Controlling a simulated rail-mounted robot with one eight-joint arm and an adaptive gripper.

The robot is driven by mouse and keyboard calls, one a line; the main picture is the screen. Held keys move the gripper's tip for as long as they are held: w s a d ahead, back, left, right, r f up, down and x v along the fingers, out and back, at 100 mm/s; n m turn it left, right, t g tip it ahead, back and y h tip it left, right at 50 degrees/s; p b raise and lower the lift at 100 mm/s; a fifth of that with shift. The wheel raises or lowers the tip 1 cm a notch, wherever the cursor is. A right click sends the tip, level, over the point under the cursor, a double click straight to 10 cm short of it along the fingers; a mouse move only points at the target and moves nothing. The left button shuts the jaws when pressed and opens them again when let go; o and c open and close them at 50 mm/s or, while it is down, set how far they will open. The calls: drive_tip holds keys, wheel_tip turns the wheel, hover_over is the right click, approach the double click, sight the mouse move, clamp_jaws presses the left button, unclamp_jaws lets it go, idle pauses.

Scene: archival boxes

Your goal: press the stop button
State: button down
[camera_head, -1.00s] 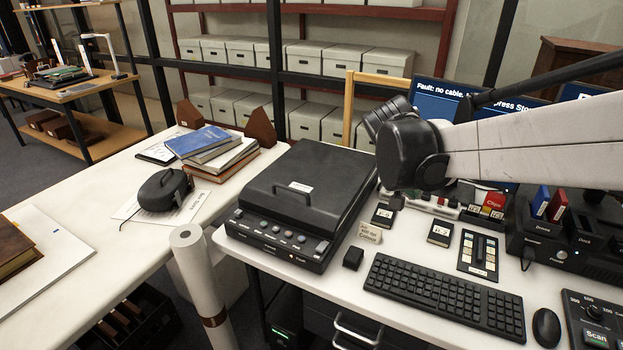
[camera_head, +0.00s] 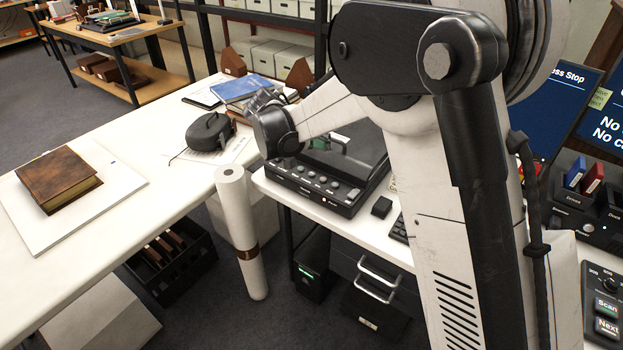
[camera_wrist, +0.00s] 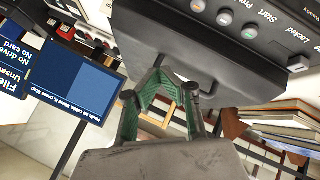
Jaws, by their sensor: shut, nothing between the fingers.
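The black flatbed scanner (camera_head: 340,165) stands on the white desk with its lid down. Its front panel (camera_head: 322,187) carries a row of small round buttons; which one is stop is too small to read. In the wrist view the panel shows at the top, with several buttons (camera_wrist: 224,18) and the words Start and Locked legible; a Stop label is not readable. My gripper (camera_wrist: 160,76) has green fingers closed together, empty, in front of the lid's side and handle, apart from the buttons. In the head view my wrist hangs over the scanner's left back part.
A monitor (camera_wrist: 75,80) shows a fault message about pressing Stop. Books (camera_head: 243,90) and a black rounded device (camera_head: 208,131) lie on the left table (camera_head: 130,215). A white paper roll (camera_head: 240,225) stands between table and desk. A small black block (camera_head: 382,207) lies right of the scanner.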

sight(323, 180)
drive_tip(key=shift+a+f, duration=0.1)
drive_tip(key=shift+f, duration=0.1)
idle(0.3)
drive_tip(key=shift+f+b, duration=2.45)
drive_tip(key=shift+f, duration=1.85)
drive_tip(key=shift+f, duration=0.15)
drive_tip(key=shift+f+b, duration=0.3)
drive_tip(key=shift+b, duration=0.15)
drive_tip(key=shift+f+b, duration=0.4)
drive_tip(key=shift+f, duration=0.05)
drive_tip(key=shift+r, duration=0.1)
drive_tip(key=shift+r+p, duration=0.4)
drive_tip(key=shift+r, duration=0.45)
